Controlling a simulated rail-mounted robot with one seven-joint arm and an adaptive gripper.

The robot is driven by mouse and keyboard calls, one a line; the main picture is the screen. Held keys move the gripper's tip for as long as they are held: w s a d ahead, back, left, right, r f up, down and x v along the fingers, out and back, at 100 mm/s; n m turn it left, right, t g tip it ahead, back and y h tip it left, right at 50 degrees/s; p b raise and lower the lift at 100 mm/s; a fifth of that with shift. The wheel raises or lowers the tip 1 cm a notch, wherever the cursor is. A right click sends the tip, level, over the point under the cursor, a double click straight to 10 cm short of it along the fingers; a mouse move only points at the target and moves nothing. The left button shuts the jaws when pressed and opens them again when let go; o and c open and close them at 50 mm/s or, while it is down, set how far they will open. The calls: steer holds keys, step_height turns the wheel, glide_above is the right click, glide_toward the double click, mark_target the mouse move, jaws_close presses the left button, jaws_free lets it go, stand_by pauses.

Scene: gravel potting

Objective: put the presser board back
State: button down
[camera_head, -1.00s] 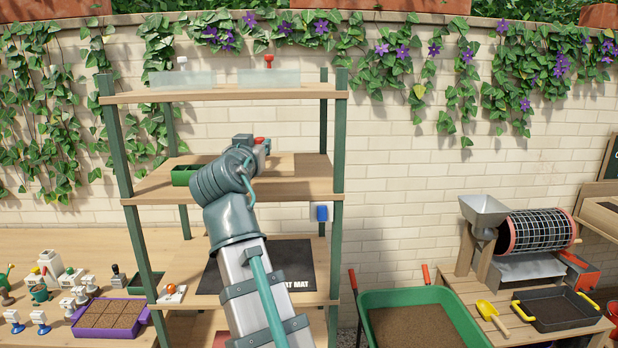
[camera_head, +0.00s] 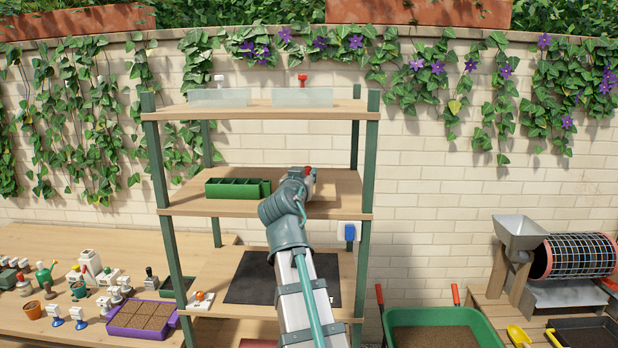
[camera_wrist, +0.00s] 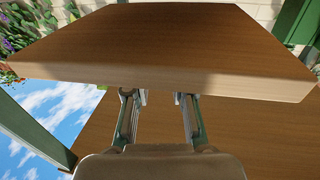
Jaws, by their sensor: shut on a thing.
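My gripper (camera_head: 308,178) is over the right half of the rack's middle shelf (camera_head: 190,200), its tip partly hidden by my arm. In the wrist view, my two fingers (camera_wrist: 160,100) end just at the pale edge of a flat brown wooden board, the presser board (camera_wrist: 165,52), which fills the upper half of the picture. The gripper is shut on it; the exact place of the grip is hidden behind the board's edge.
A green divided tray (camera_head: 237,188) sits left of my gripper on the same shelf. Green posts (camera_head: 366,150) stand at the shelf's ends. Two clear lids (camera_head: 302,97) are on the top shelf. A dark mat (camera_head: 250,280) lies below.

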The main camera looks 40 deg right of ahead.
steer(key=shift+w+d+f+p, duration=0.45)
steer(key=shift+w+d+f, duration=0.3)
steer(key=shift+d, duration=0.2)
steer(key=shift+w+d+f, duration=0.25)
steer(key=shift+d+f, duration=0.05)
steer(key=shift+f, duration=0.15)
steer(key=shift+f, duration=0.2)
steer(key=c, duration=1)
jaws_free()
steer(key=shift+r, duration=0.1)
steer(key=shift+r, duration=0.2)
steer(key=b+v, duration=0.3)
steer(key=v, duration=0.9)
steer(key=shift+f, duration=0.15)
